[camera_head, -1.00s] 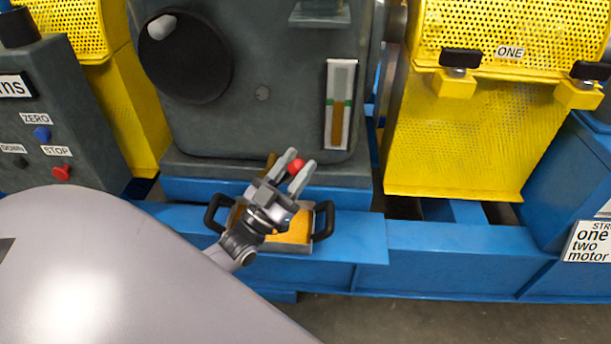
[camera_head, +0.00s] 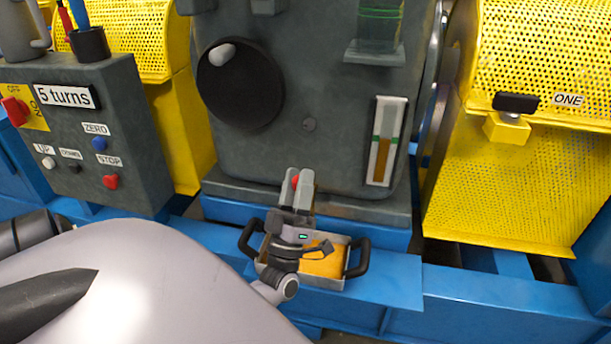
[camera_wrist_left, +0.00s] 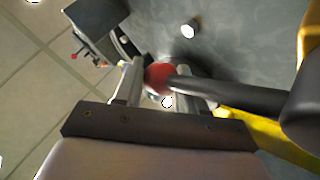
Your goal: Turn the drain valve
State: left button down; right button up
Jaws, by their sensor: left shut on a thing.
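The drain valve shows as a red ball knob (camera_head: 295,181) low on the front of the grey gearbox housing. In the left wrist view the knob (camera_wrist_left: 158,78) sits at the end of a dark rod (camera_wrist_left: 240,97). My left gripper (camera_head: 298,182) is shut on the red knob, with a finger on either side of it. Its fingers mostly cover the knob in the head view, and the valve body is hidden. My right gripper is not in view.
An orange-filled tray (camera_head: 345,281) with black handles lies under my left gripper on the blue frame (camera_head: 470,301). A sight gauge (camera_head: 386,140) is to the right on the housing (camera_head: 330,60). A control box (camera_head: 130,135) stands left; a yellow perforated guard (camera_head: 500,190) stands right.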

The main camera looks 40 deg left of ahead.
pick_arm(q)
jog(key=shift+f+n+y, duration=0.15)
jog(key=shift+n+y, duration=0.25)
jog(key=c, duration=0.7)
grip_release()
jog(key=shift+c, duration=0.2)
jog(key=v, duration=0.7)
jog(key=shift+s, duration=0.1)
